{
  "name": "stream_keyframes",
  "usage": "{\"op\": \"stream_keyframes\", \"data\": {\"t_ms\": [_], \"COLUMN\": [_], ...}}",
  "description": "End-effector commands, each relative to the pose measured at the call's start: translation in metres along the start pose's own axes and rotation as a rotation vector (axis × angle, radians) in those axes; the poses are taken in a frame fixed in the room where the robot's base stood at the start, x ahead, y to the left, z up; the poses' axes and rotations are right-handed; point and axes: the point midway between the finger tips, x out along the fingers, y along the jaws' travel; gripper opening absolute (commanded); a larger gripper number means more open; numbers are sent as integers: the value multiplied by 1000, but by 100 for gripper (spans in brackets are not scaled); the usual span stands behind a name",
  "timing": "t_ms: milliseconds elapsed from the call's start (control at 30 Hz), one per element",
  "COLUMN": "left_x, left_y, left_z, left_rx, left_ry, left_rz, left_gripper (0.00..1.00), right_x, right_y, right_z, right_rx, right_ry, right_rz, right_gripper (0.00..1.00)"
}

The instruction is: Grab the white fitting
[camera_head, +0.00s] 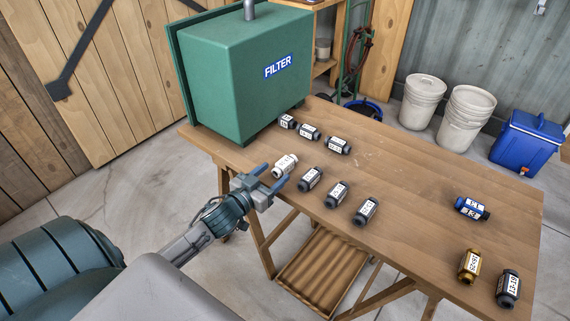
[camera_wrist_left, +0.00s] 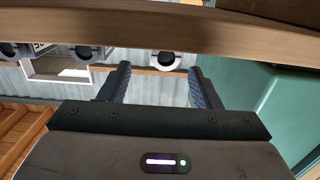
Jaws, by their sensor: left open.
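The white fitting (camera_head: 285,165) lies on the wooden table (camera_head: 420,185) near its left front edge, a black-and-white label on its side. In the left wrist view, a round fitting end (camera_wrist_left: 165,60), likely the white one, sits between and beyond my fingertips. My left gripper (camera_head: 272,176) is open at the table edge, just short of the white fitting, its two blue fingers pointing at it. The fingers also show in the left wrist view (camera_wrist_left: 160,78), with nothing held between them. My right gripper is not in view.
Dark fittings (camera_head: 309,179) stand in a row right of the white one, with more dark fittings (camera_head: 309,132) behind. The green FILTER box (camera_head: 240,90) stands close at the back left. Blue (camera_head: 472,208), gold (camera_head: 469,266) and dark fittings (camera_head: 508,288) lie at the right.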

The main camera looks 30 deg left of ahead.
Motion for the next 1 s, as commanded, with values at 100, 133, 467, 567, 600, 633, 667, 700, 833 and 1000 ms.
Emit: {"op": "stream_keyframes", "data": {"t_ms": [100, 133, 467, 567, 600, 633, 667, 700, 833, 1000], "left_x": [9, 10, 26, 38, 43, 46, 50, 55, 64, 67], "left_y": [0, 0, -1, -2, -3, -3, -3, -3, -3, -3], "left_z": [0, 0, 0, 0, 0, 0, 0, 1, 0, 0], "left_rx": [-1, -1, -2, -2, -3, -2, -3, -3, -1, 1], "left_ry": [1, 1, 2, 3, 4, 4, 4, 2, 1, 0], "left_rz": [0, 0, 1, 0, 1, 1, 1, 0, 1, 1], "left_gripper": [57, 57, 57, 57, 57, 57, 57, 57, 57, 57], "right_x": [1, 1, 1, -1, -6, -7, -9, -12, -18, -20], "right_y": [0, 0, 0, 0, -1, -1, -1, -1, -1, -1], "right_z": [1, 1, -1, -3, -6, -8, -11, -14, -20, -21], "right_rx": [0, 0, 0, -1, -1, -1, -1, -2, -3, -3], "right_ry": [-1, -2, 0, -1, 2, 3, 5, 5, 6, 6], "right_rz": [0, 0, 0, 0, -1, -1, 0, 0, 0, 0], "right_gripper": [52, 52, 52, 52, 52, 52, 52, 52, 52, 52]}}
